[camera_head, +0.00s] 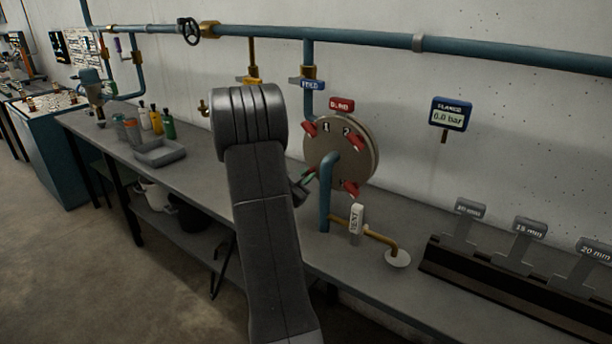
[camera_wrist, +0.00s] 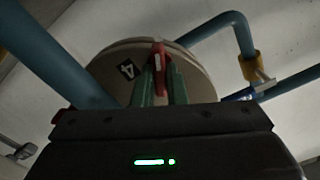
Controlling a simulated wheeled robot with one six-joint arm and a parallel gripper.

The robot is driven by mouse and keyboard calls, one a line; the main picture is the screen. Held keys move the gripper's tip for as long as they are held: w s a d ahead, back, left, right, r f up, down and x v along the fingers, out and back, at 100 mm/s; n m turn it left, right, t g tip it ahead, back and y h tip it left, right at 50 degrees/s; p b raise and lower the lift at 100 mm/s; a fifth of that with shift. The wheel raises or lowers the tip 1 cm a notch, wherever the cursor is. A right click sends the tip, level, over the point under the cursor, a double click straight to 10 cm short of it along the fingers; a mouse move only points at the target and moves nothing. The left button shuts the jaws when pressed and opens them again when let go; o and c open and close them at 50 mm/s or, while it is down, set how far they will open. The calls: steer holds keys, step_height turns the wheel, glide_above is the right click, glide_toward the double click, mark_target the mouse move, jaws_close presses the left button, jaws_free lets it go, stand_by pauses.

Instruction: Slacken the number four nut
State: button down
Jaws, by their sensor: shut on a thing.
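The number four nut (camera_wrist: 159,56) is a red winged piece at the rim of the round grey flange (camera_wrist: 110,65), beside a black "4" label (camera_wrist: 126,69) in the wrist view. My gripper (camera_wrist: 161,80) has its two green fingers on either side of the nut and is shut on it. In the head view the flange (camera_head: 340,165) stands upright at the bench's back, and my gripper (camera_head: 307,178) is at its lower left, partly behind my arm. Nut four is mostly hidden there. Other red nuts show: number one (camera_head: 310,128), number two (camera_head: 355,142) and a lower right one (camera_head: 350,188).
A blue pipe (camera_head: 325,205) rises in front of the flange. A white vent handle (camera_head: 356,219) stands at lower right. A pressure display (camera_head: 450,115) hangs on the wall; its first digit is unclear. A dark rack (camera_head: 500,275) with size-marked tools is at right. A grey tray (camera_head: 160,153) is at left.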

steer(key=n+p, duration=0.1)
steer(key=n, duration=0.1)
steer(key=n+p, duration=0.1)
steer(key=p, duration=0.1)
steer(key=shift+a+r+n, duration=0.1)
steer(key=shift+r+n, duration=0.1)
steer(key=shift+n, duration=0.2)
steer(key=n+p, duration=0.2)
steer(key=n, duration=0.1)
steer(key=shift+n+p, duration=0.3)
steer(key=shift+p, duration=0.05)
steer(key=n+p, duration=0.2)
steer(key=n, duration=0.2)
steer(key=shift+w+a+f+p, duration=0.1)
steer(key=shift+p, duration=0.2)
steer(key=shift+f+n+p, duration=0.15)
steer(key=shift+n+p, duration=0.5)
steer(key=shift+n, duration=0.75)
steer(key=c, duration=1.5)
jaws_free()
steer(key=shift+o, duration=0.2)
